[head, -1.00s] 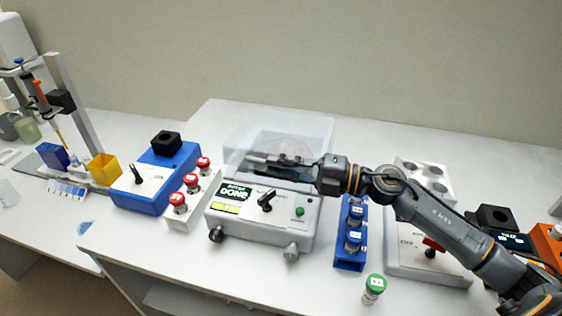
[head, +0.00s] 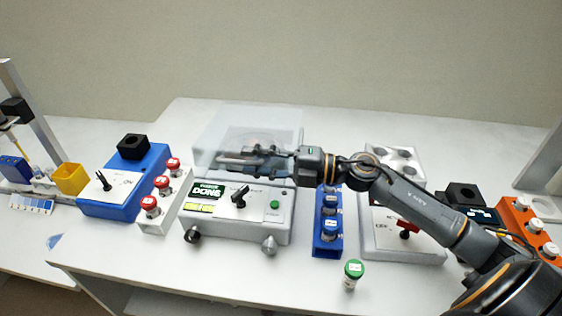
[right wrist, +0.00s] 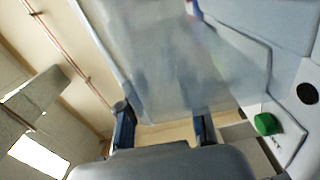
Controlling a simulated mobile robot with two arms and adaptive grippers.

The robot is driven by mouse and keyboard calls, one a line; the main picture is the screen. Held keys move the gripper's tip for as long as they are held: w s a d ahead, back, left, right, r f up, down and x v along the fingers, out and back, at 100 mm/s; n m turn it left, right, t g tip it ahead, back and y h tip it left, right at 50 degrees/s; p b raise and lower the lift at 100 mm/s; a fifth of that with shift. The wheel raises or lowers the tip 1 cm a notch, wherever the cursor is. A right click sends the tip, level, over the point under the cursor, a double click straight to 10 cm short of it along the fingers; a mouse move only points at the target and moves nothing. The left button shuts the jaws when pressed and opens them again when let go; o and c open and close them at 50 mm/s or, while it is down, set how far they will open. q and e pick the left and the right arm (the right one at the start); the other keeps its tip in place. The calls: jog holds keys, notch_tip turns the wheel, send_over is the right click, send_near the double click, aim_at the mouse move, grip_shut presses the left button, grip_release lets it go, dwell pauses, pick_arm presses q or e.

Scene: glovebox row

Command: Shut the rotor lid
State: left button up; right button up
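My right gripper (head: 228,160) reaches in from the right, above the machine's top and in front of the lid. In the right wrist view the two fingers (right wrist: 163,130) are spread apart with nothing clearly between them. The translucent lid (right wrist: 165,60) fills the view just beyond them; contact cannot be told. My left gripper is not in view.
A white rack with red-capped vials (head: 160,205) stands left of the centrifuge, beside a blue device (head: 125,185). A blue rack (head: 327,245) stands to its right. A green-capped vial (head: 352,275) stands alone near the front edge. My right arm crosses above a white device (head: 380,240).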

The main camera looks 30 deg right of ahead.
jog(key=v, duration=1.1)
jog(key=shift+d, duration=0.15)
